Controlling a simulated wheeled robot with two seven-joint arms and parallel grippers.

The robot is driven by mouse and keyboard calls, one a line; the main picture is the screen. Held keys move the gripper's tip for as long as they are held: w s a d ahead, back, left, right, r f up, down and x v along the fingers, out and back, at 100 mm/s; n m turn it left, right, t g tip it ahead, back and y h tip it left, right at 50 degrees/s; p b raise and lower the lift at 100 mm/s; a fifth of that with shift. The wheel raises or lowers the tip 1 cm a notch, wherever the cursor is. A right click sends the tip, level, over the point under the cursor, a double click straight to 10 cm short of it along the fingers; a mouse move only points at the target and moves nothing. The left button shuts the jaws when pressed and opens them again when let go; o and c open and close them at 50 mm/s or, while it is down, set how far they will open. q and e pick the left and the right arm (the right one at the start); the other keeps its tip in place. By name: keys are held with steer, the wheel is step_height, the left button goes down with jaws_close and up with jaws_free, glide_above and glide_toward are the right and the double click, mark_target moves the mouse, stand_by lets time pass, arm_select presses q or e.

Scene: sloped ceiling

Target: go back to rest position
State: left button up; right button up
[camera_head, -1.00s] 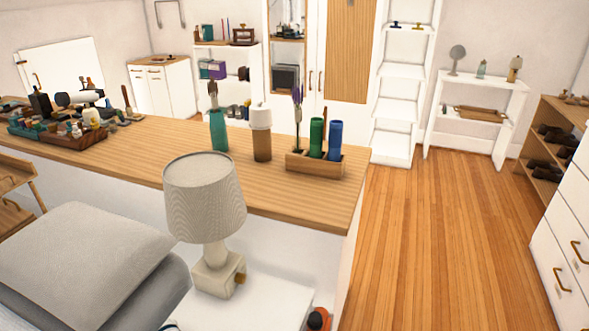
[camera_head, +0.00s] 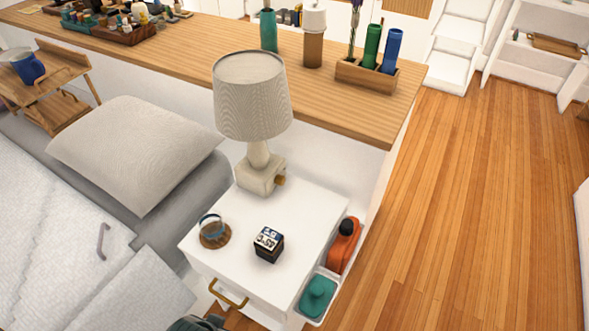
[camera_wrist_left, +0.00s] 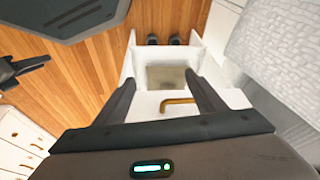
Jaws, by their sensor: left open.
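In the wrist view my left gripper (camera_wrist_left: 159,78) is open, its two dark fingers apart with nothing between them. A brass handle (camera_wrist_left: 178,103) on a white front shows beyond and between the fingers; I cannot tell its exact distance. In the head view a dark part, likely of my left arm, shows at the bottom edge in front of the white nightstand (camera_head: 300,215). The nightstand's brass handle (camera_head: 228,292) is close to it.
The nightstand holds a lamp (camera_head: 252,95), a glass on a coaster (camera_head: 214,236) and a small dark cube clock (camera_head: 268,244). An orange bottle (camera_head: 343,246) and a teal item (camera_head: 317,296) sit at its right side. A bed (camera_head: 60,240) is left; open wooden floor (camera_head: 480,210) is right.

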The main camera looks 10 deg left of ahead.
arm_select(q)
step_height(320, 180, down, 25)
steer(key=s+d+t+p, duration=0.1)
steer(key=d, duration=0.1)
steer(key=shift+s+d+h, duration=0.15)
steer(key=shift+d+h, duration=0.05)
steer(key=shift+h, duration=0.2)
arm_select(e)
steer(key=shift+w+a+r+t, duration=0.2)
steer(key=shift+w+a+t, duration=0.1)
steer(key=shift+a, duration=0.3)
steer(key=shift+w+a+r+t, duration=0.2)
steer(key=shift+w+a, duration=0.1)
steer(key=shift+a, duration=0.25)
arm_select(q)
steer(key=shift+r, duration=0.1)
